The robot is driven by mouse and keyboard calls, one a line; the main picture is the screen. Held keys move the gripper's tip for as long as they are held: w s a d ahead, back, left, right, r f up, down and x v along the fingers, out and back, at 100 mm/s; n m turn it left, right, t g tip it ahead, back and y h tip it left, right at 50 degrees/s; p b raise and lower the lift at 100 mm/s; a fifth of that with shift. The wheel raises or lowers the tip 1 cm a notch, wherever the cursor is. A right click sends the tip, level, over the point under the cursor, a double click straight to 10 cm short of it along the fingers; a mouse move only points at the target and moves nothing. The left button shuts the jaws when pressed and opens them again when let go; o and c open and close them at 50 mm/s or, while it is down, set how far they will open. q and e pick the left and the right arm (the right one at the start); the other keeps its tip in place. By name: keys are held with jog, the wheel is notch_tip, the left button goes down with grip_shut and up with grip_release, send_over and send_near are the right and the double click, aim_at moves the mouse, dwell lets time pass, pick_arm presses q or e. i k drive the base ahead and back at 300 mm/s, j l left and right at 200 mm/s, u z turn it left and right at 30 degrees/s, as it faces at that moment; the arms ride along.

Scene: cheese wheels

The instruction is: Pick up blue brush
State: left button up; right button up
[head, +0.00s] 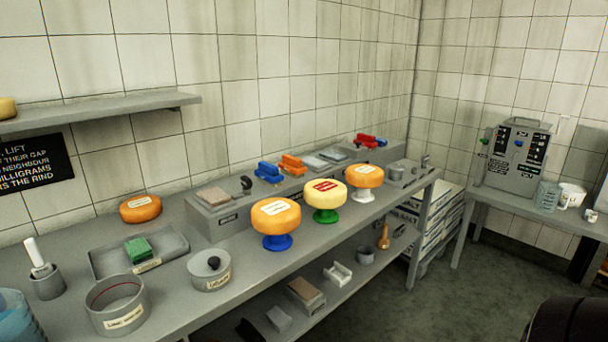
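A blue brush (268,173) rests on the raised grey ledge (230,209) along the back of the long bench. An orange brush (292,164) lies just to its right on the same ledge. Farther right on the ledge is a red brush-like item (365,140) with a small blue part beside it. Nothing covers the blue brush from above. Neither of my grippers shows in the head view.
Cheese wheels on blue (278,242), green (326,215) and white (363,194) stands line the bench's front edge before the ledge. A grey tray (107,262) with a green block, a lidded pot (210,283) and a ring-shaped mould (118,318) stand left.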

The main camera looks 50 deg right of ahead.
aim_at(267, 174)
jog(key=z, duration=1.25)
jog(key=l+u, duration=0.1)
jog(key=u, duration=0.25)
jog(key=i+l+u, duration=0.1)
jog(key=u, duration=0.25)
jog(key=l+u, duration=0.15)
jog(key=u, duration=0.2)
jog(key=i+l+u, duration=0.2)
jog(key=l, duration=0.2)
jog(key=l+u, duration=0.25)
jog(key=l, duration=0.2)
